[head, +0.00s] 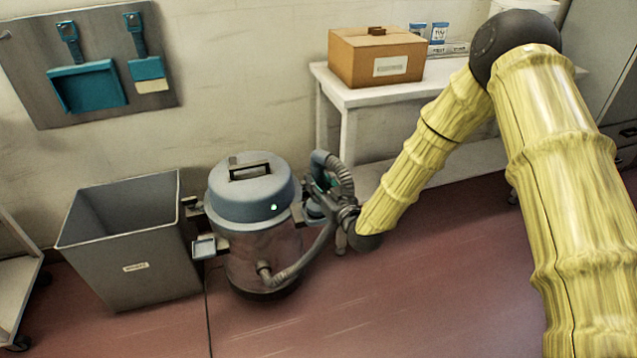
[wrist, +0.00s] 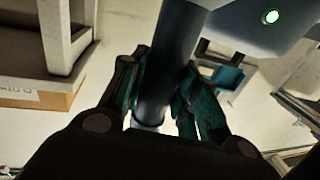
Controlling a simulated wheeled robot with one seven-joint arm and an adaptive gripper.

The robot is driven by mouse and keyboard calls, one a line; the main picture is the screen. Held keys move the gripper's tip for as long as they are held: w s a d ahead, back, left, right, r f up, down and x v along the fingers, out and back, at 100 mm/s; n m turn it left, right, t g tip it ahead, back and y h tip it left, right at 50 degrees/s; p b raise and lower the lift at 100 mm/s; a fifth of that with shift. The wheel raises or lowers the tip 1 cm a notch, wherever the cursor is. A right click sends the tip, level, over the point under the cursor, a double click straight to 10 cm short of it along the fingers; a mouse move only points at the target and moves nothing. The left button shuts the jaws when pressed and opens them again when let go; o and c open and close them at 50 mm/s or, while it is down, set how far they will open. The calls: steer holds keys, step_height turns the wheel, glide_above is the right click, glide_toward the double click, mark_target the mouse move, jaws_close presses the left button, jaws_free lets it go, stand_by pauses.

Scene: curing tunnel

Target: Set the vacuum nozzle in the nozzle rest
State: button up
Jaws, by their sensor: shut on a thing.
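The vacuum nozzle (wrist: 168,60) is a dark blue-grey tube between the two fingers of my gripper (wrist: 160,100) in the wrist view. In the head view, my gripper (head: 328,190) is at the right side of the vacuum (head: 252,190), shut on the nozzle (head: 319,165). A ribbed hose (head: 342,176) bends over there. Brackets stick out from the vacuum: a pale square one (head: 205,247) at front left and one at right (head: 299,213), close to my gripper. I cannot tell which is the nozzle rest. The nozzle's lower end is largely hidden, so its contact with a bracket is unclear.
A grey bin (head: 130,240) stands left of the vacuum. A white table (head: 350,97) with a cardboard box (head: 375,57) stands behind my arm. A board (head: 30,65) with a blue dustpan and brush hangs on the wall. The red floor (head: 400,310) in front is clear.

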steer(key=shift+f, duration=0.5)
stand_by(0.5)
steer(key=o, duration=1.2)
